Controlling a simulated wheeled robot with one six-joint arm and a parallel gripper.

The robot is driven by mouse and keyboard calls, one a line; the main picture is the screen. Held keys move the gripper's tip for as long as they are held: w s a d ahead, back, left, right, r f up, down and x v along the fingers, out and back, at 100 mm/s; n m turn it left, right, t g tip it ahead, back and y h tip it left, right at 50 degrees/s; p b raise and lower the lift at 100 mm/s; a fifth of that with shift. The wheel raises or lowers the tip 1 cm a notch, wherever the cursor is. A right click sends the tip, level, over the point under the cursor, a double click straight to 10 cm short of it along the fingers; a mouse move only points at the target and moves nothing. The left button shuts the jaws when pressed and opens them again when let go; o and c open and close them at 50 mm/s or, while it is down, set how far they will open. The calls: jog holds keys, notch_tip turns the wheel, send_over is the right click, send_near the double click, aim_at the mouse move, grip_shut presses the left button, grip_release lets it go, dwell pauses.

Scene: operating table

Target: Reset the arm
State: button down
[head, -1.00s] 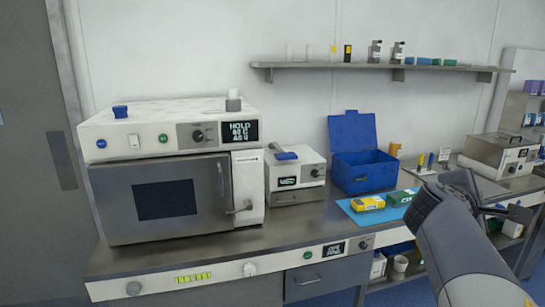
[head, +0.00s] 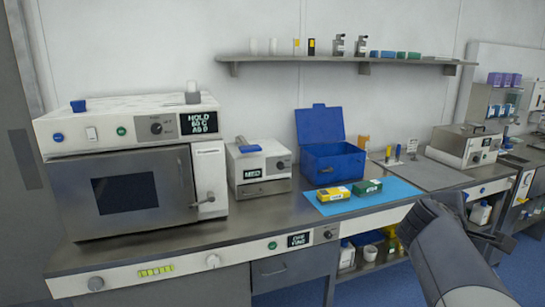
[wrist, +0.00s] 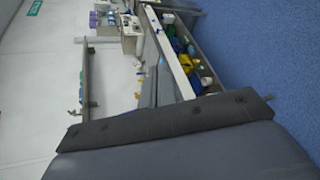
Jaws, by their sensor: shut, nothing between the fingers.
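My grey arm reaches up from the lower right of the head view. My gripper (head: 501,240) is at its end, in front of the bench's right part and apart from everything on it. It is shut and empty, though the fingers are small and partly hidden behind my wrist. The wrist view is turned on its side; it shows my own grey parts close up and the bench (wrist: 172,80) with shelves beyond.
A steel-fronted oven (head: 125,195) stands on the bench at left. A small white device (head: 258,168), an open blue box (head: 335,163) and a blue mat (head: 345,204) with yellow and green packs follow. A wall shelf (head: 345,60) runs above. Blue floor is clear at lower right.

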jog(key=a+f+m+y+b, duration=0.1)
jog(key=a+f+b, duration=0.3)
jog(key=f, duration=0.8)
jog(key=shift+s+m+g+y, duration=0.3)
jog(key=shift+m+y, duration=0.1)
jog(key=shift+y, duration=0.3)
jog(key=shift+r, duration=0.1)
